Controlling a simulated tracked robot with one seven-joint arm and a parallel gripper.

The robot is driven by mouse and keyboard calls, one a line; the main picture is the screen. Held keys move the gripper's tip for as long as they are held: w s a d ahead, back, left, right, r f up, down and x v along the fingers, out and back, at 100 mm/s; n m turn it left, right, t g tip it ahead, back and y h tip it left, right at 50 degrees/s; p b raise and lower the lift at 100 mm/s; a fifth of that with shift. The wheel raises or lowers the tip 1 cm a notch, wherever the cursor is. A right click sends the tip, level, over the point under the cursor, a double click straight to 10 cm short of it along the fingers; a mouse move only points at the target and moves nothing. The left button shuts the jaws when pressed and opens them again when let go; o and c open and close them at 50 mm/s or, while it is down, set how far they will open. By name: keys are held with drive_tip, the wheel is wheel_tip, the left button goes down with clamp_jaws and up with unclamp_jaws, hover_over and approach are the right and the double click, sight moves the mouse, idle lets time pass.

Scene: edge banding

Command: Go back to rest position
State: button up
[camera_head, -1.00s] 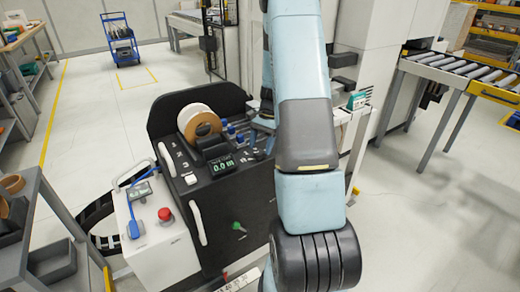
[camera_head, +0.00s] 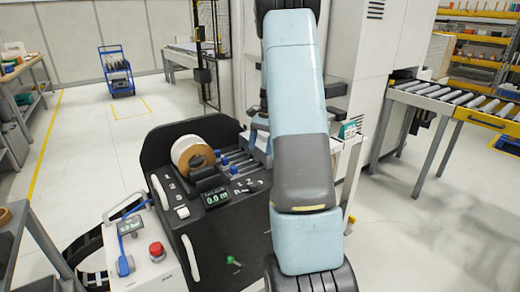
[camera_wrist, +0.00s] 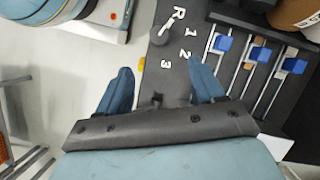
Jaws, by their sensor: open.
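My gripper (camera_wrist: 162,90) shows in the wrist view with its two blue fingers spread apart and nothing between them. It is over the black panel (camera_wrist: 172,64) of the edge-banding machine, near the printed characters R, 1, 2 and 3. In the head view my arm reaches up and away over the right side of the machine, and the gripper itself is hidden behind the arm.
Blue-capped sliders (camera_wrist: 258,54) on rails lie right of the fingers. A white box with a red button (camera_head: 156,249) stands at the machine's left. A roller conveyor (camera_head: 450,98) is at right, a blue cart (camera_head: 117,72) far back. Floor at lower right is clear.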

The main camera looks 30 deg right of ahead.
idle(0.3)
drive_tip(key=s+a+r+n+t+h, duration=0.1)
drive_tip(key=s+a+r+n+t, duration=0.15)
drive_tip(key=s+a+r, duration=0.4)
drive_tip(key=s+a+r+n+t+h, duration=0.15)
drive_tip(key=s+a+r+n, duration=0.25)
drive_tip(key=a+r, duration=0.5)
drive_tip(key=s+a+r+n+t+h, duration=0.1)
drive_tip(key=s+a+r+n, duration=0.1)
drive_tip(key=s, duration=0.7)
drive_tip(key=s+a+r+n+t, duration=0.2)
drive_tip(key=s+a+n, duration=0.2)
drive_tip(key=s+a, duration=0.2)
drive_tip(key=shift+s+r+t+h, duration=0.3)
drive_tip(key=shift+s+r+h, duration=0.05)
drive_tip(key=shift+s, duration=1)
drive_tip(key=shift+n, duration=0.25)
